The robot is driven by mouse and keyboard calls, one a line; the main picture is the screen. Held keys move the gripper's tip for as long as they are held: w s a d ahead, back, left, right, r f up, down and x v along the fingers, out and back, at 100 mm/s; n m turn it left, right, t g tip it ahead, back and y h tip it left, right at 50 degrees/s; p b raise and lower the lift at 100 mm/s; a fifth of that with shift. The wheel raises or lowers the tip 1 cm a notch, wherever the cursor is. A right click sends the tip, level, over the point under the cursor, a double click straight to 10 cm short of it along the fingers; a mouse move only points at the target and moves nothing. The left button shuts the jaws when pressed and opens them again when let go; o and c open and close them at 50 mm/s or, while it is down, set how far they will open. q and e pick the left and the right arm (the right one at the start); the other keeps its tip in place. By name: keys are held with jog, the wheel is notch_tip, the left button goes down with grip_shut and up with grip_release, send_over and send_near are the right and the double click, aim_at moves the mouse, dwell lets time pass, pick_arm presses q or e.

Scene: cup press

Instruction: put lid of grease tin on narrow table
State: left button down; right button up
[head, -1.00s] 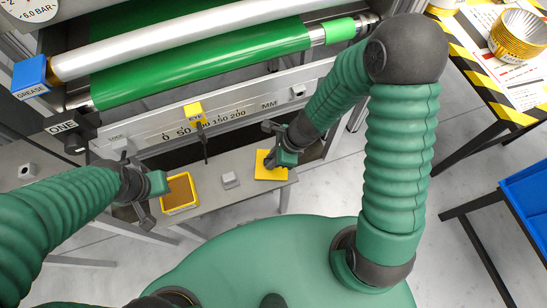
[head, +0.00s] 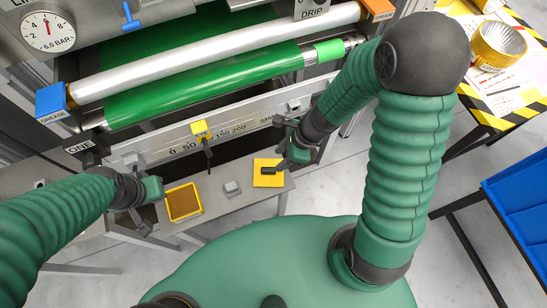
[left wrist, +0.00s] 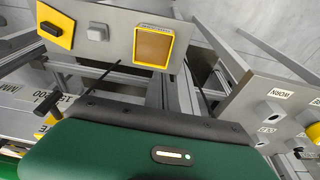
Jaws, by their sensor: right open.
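The grease tin's lid (head: 268,172) is a flat yellow square with a dark handle. It lies on the right part of the narrow grey table (head: 215,205) and also shows in the left wrist view (left wrist: 60,20). The open yellow grease tin (head: 183,202), brown inside, stands on the same table to the left; the left wrist view shows it too (left wrist: 153,46). My right gripper (head: 281,147) is open and empty, just above and right of the lid. My left gripper (head: 138,190) hangs left of the tin, fingers apart and empty. No fingers show in the left wrist view.
A small grey block (head: 232,188) sits between tin and lid. Behind the table runs a machine with a ruler rail (head: 215,132) and green roller (head: 200,85). A striped table (head: 480,105) and a blue bin (head: 518,205) stand at the right.

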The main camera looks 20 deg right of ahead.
pick_arm(q)
jog(key=shift+d+r, duration=0.1)
jog(key=shift+r, duration=0.3)
pick_arm(e)
jog(key=s+d+r+n+h, duration=0.1)
jog(key=r+n, duration=0.3)
jog(key=n, duration=0.7)
jog(key=s+d+r+n+t+h, duration=0.1)
jog(key=d+r+n+h, duration=0.2)
jog(key=n, duration=0.8)
notch_tip(320, 180, up, 2)
jog(key=shift+s+d+r, duration=0.15)
jog(key=shift+s+d, duration=0.2)
